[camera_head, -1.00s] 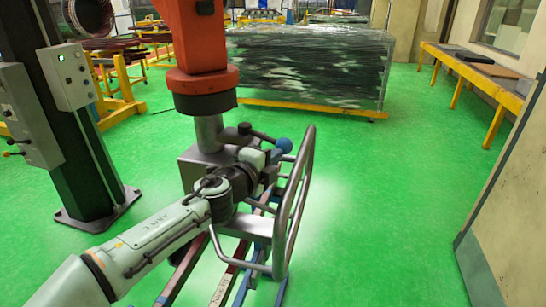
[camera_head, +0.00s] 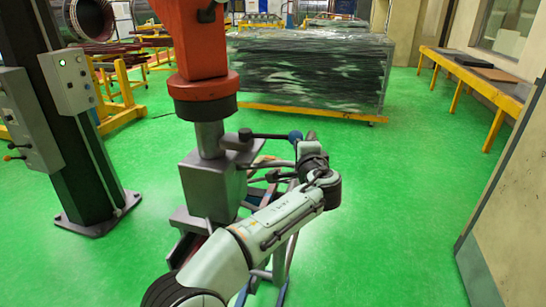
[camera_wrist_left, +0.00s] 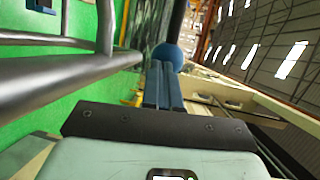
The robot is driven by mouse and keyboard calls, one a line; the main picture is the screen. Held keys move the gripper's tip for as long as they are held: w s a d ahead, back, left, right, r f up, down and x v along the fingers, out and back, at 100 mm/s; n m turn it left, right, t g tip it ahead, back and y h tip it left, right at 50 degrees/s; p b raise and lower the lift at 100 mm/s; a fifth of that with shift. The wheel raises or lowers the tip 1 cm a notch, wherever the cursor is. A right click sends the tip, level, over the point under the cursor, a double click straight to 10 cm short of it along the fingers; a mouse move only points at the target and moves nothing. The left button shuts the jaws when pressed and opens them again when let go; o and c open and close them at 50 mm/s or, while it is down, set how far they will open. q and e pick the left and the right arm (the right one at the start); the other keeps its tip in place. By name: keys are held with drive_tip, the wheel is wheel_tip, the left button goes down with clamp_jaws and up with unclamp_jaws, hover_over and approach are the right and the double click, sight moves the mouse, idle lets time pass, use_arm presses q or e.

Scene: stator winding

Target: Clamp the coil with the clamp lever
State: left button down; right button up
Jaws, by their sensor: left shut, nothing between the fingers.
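The clamp lever (camera_head: 268,135) is a dark bar with a blue ball knob (camera_head: 295,136), on top of the grey clamp block under the orange machine column. In the head view it points right, roughly level. My left gripper (camera_wrist_left: 163,72) is shut and empty. Its fingertips point at the blue knob in the left wrist view (camera_wrist_left: 168,54), at or very close to it; I cannot tell if they touch. In the head view my left arm covers part of the clamp's lower front. Red and blue bars, perhaps the coil, show partly below the clamp. My right gripper is out of view.
A grey tubular handle frame (camera_wrist_left: 60,82) runs close beside my left gripper. The orange column (camera_head: 205,92) stands above the clamp. A dark post with control boxes (camera_head: 75,80) is at left.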

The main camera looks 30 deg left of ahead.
use_arm(q)
drive_tip(key=w+p, duration=0.1)
drive_tip(key=w+n+g+y, duration=0.1)
drive_tip(key=w+y+p, duration=0.1)
drive_tip(key=shift+a+r+n+g+p, duration=0.3)
drive_tip(key=shift+n+p, duration=0.05)
drive_tip(key=shift+n, duration=0.05)
drive_tip(key=shift+w+a+f+p, duration=0.1)
drive_tip(key=shift+w+a+p, duration=0.05)
drive_tip(key=shift+w+p, duration=0.25)
drive_tip(key=shift+w+a+f+p, duration=0.15)
drive_tip(key=shift+w+p, duration=0.15)
drive_tip(key=shift+w, duration=0.15)
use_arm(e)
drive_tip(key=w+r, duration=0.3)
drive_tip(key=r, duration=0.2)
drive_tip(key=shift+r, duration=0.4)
use_arm(q)
drive_tip(key=shift+f, duration=0.1)
